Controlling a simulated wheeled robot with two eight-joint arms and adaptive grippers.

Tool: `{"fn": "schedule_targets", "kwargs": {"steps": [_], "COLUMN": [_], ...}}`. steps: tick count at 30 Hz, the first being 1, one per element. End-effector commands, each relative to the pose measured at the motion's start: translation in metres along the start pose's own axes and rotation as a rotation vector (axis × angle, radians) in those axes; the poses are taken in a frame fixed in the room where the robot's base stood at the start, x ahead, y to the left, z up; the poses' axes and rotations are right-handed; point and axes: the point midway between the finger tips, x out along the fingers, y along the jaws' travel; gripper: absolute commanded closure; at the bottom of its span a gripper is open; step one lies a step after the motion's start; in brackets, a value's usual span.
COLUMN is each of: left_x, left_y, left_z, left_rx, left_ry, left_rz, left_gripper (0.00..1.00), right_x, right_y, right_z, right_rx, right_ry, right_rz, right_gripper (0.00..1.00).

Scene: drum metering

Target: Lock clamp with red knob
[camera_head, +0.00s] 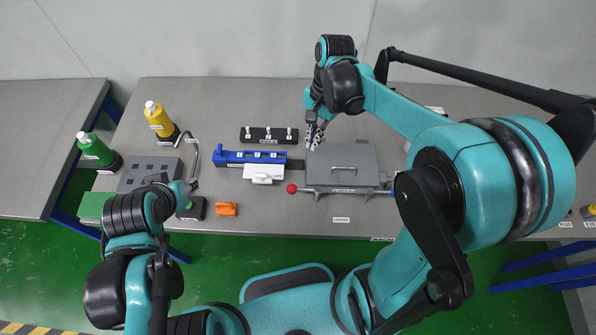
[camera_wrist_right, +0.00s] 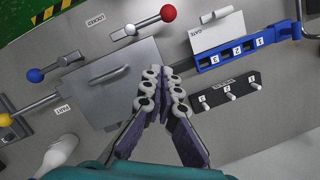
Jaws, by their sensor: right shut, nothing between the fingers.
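The red knob (camera_head: 291,188) is a ball on the left end of a metal clamp lever (camera_head: 335,190), which runs along the front edge of a grey lidded box (camera_head: 362,155). In the right wrist view the red knob (camera_wrist_right: 168,13) is at the top, on its lever (camera_wrist_right: 140,25) near a LOCKED label (camera_wrist_right: 97,20). My right gripper (camera_head: 314,143) is at the box's back left corner, behind the red knob and apart from it. In the wrist view the right gripper (camera_wrist_right: 164,80) has its fingertips together, with nothing between them.
A blue slotted rail (camera_head: 235,157) with a white gate (camera_head: 263,172) adjoins the box's left side. A black peg strip (camera_head: 268,134) lies behind it. A blue knob (camera_wrist_right: 35,75) is on a rod beside the box. Yellow (camera_head: 158,118) and green (camera_head: 95,147) bottles stand far left.

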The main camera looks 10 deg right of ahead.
Motion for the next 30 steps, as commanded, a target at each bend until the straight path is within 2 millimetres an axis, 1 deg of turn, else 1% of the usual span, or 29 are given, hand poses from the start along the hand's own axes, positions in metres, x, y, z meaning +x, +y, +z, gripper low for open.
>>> {"fn": "schedule_targets", "kwargs": {"steps": [7, 11, 14, 24, 25, 27, 30], "left_x": [0.001, 0.003, 0.007, 0.026, 0.028, 0.028, 0.030], "left_y": [0.000, 0.000, 0.000, 0.000, 0.000, 0.000, 0.000], "left_z": [0.000, 0.002, 0.005, 0.019, 0.020, 0.020, 0.021], "left_rx": [0.000, 0.000, 0.000, 0.000, 0.000, 0.000, 0.000], "left_ry": [0.000, 0.000, 0.000, 0.000, 0.000, 0.000, 0.000], "left_rz": [0.000, 0.000, 0.000, 0.000, 0.000, 0.000, 0.000], "left_gripper": [0.64, 0.64, 0.64, 0.64, 0.64, 0.64, 0.64], "right_x": [0.001, 0.010, 0.026, 0.099, 0.105, 0.108, 0.112], "right_y": [0.000, 0.000, 0.000, 0.000, 0.000, 0.000, 0.000], "right_z": [0.000, -0.001, -0.001, -0.001, -0.001, 0.012, 0.024], "right_rx": [-0.001, -0.002, -0.002, -0.003, -0.003, -0.006, -0.005], "right_ry": [0.001, 0.002, 0.002, 0.002, 0.002, 0.002, 0.002], "right_rz": [-0.001, -0.001, -0.001, -0.001, -0.001, 0.000, 0.000], "right_gripper": [1.00, 1.00, 1.00, 1.00, 1.00, 1.00, 1.00]}}
